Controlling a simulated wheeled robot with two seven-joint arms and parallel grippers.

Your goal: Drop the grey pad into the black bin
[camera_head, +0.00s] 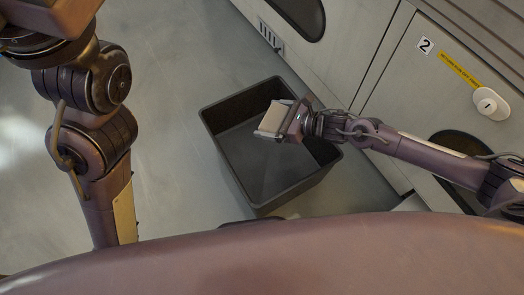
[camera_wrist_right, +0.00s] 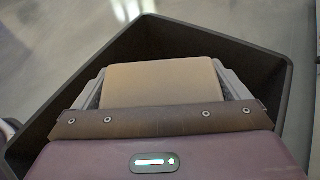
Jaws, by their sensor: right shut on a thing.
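The black bin (camera_head: 237,150) stands open on the floor in the middle of the head view; its rim and dark inner wall surround my gripper in the right wrist view (camera_wrist_right: 257,68). My right gripper (camera_head: 268,123) is over the bin's opening and is shut on the pad (camera_head: 275,117). The pad looks pale beige-grey in the head view and tan in the right wrist view (camera_wrist_right: 163,82), where it sits between the two fingers. My left arm comes in at the left of the head view, but its gripper is not in view.
A pale cabinet wall with a door marked 2 (camera_head: 425,45), a white round knob (camera_head: 491,104) and a yellow label stands to the right of the bin. The grey floor (camera_head: 165,130) left of the bin is clear.

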